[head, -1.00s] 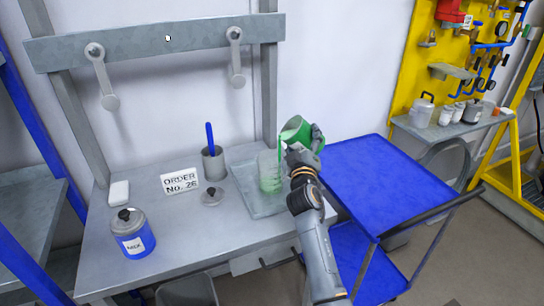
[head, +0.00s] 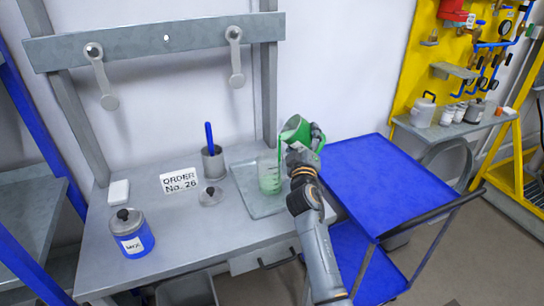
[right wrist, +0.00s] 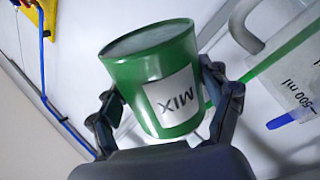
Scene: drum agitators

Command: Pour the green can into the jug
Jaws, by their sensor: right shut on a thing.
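The green can (head: 297,131) with a MIX label is held tilted to the left, above and right of the jug. My right gripper (head: 309,148) is shut around its sides, as the right wrist view shows (right wrist: 163,92). A thin green stream runs from the can's lip down into the jug. The clear jug (head: 268,174) stands upright on a grey tray and has green liquid in its lower part. In the right wrist view, part of the jug with a 500 ml mark (right wrist: 292,82) shows at the right. My left gripper is out of view.
A blue MIX jar (head: 133,238) stands at the bench's front left. A metal cup (head: 213,165) with a blue-handled tool, a grey lid (head: 211,196) and an order card (head: 181,180) are left of the tray (head: 243,187). A blue cart (head: 375,185) stands at the right.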

